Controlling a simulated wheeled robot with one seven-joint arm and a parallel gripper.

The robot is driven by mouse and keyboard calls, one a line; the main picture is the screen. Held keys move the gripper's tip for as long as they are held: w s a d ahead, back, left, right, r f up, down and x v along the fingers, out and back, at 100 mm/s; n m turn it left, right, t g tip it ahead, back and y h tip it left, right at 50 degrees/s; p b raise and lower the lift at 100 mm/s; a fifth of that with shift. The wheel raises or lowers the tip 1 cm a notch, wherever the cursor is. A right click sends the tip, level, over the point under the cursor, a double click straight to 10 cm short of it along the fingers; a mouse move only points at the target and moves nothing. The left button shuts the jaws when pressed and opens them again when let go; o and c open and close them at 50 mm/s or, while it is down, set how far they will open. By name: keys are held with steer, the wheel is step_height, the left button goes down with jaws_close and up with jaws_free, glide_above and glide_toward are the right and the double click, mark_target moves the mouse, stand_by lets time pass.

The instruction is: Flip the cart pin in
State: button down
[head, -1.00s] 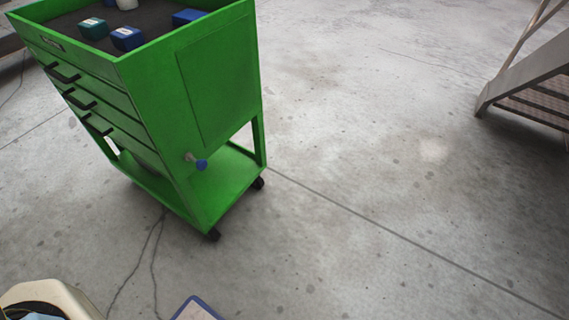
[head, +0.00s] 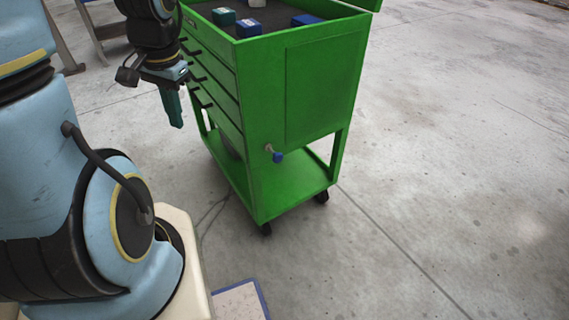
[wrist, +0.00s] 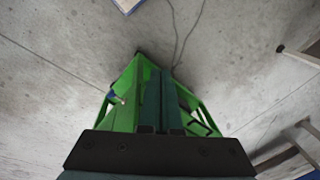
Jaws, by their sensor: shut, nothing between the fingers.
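The green cart (head: 300,95) stands on the floor in the middle of the head view, with black-handled drawers on its left face. The cart pin (head: 274,153), a small metal stem with a blue knob, sticks out low on the cart's side near the front corner. In the wrist view the pin (wrist: 119,98) shows small on the left of the cart. My gripper (head: 177,122) points down beside the drawer side, left of the pin and apart from it. Its teal fingers (wrist: 160,100) are shut and empty in the wrist view.
Blue and green blocks (head: 249,28) lie in the cart's dark top tray. The lower shelf (head: 300,185) is bare where seen. A blue-edged panel (head: 240,300) lies at the bottom. The floor to the right (head: 450,170) is clear.

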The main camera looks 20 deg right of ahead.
steer(key=d+f+m+y+b, duration=0.1)
steer(key=d+f+m+b, duration=0.3)
steer(key=d+f+m, duration=0.6)
steer(key=m+t+h+b, duration=0.1)
steer(key=m+t+b, duration=0.2)
steer(key=m, duration=1.2)
glide_toward(276, 156)
steer(key=s+d, duration=0.2)
steer(key=s, duration=0.5)
steer(key=shift+w+d+r, duration=0.15)
steer(key=shift+w+r, duration=0.1)
steer(key=shift+r, duration=0.05)
steer(key=w+a+f+b, duration=0.1)
steer(key=w+f, duration=0.6)
steer(key=f, duration=0.2)
steer(key=shift+w+a, duration=0.3)
steer(key=shift+w, duration=0.05)
steer(key=shift+f, duration=0.1)
